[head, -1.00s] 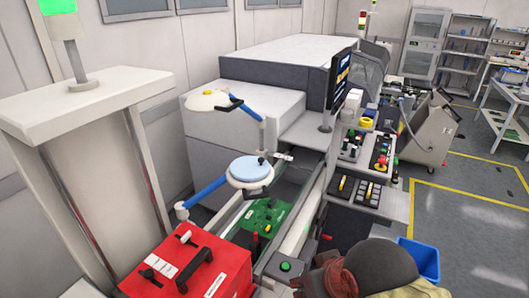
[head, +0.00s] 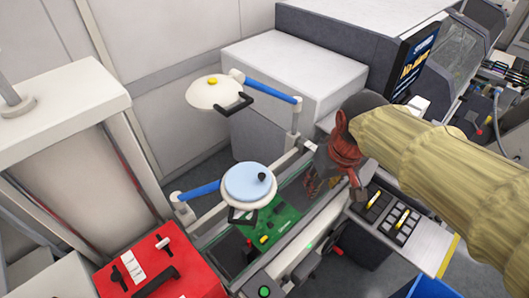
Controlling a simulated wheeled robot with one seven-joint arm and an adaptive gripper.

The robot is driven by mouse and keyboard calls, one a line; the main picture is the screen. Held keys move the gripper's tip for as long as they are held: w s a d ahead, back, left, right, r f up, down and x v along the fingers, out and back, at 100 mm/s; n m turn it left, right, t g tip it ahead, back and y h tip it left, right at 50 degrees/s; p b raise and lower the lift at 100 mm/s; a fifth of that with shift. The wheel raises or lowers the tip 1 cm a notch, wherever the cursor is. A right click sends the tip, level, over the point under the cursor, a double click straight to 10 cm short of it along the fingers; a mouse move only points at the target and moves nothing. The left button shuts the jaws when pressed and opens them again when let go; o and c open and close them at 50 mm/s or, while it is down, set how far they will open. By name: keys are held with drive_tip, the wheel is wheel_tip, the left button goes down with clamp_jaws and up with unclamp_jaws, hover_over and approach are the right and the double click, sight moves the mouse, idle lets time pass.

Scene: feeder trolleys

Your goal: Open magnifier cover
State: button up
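The magnifier (head: 249,205) is a round white-rimmed head on a blue arm above the conveyor. Its light-blue disc-shaped cover (head: 243,184) lies flat over the lens, with a small black knob near its right edge. A black handle sticks out at the front of the rim. My arm, in a pale yellow sleeve, reaches in from the right. My gripper (head: 336,188), dark and reddish, is to the right of the magnifier, apart from it. Its fingers are small and blur into the background, so their opening is unclear. No held object can be made out.
A white lamp head (head: 213,93) on a second blue arm hangs behind the magnifier. A green circuit board (head: 272,222) lies on the conveyor below. A red box (head: 160,272) stands at front left. A button panel (head: 392,215) is below my arm.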

drive_tip(key=w+a+r+n+g+p, duration=0.2)
drive_tip(key=w+a+n+p, duration=0.1)
drive_tip(key=w+a+p, duration=0.4)
drive_tip(key=n+g+p, duration=0.1)
drive_tip(key=n+p, duration=0.1)
drive_tip(key=p, duration=0.2)
hover_over(262, 175)
wheel_tip(262, 175, down, 2)
drive_tip(key=shift+w+f+h, duration=0.1)
drive_tip(key=shift+h, duration=0.2)
drive_tip(key=shift+a+f, duration=0.15)
drive_tip(key=shift+f, duration=0.1)
wheel_tip(262, 175, down, 7)
drive_tip(key=shift+f+p, duration=0.2)
drive_tip(key=shift+p, duration=0.45)
clamp_jaws()
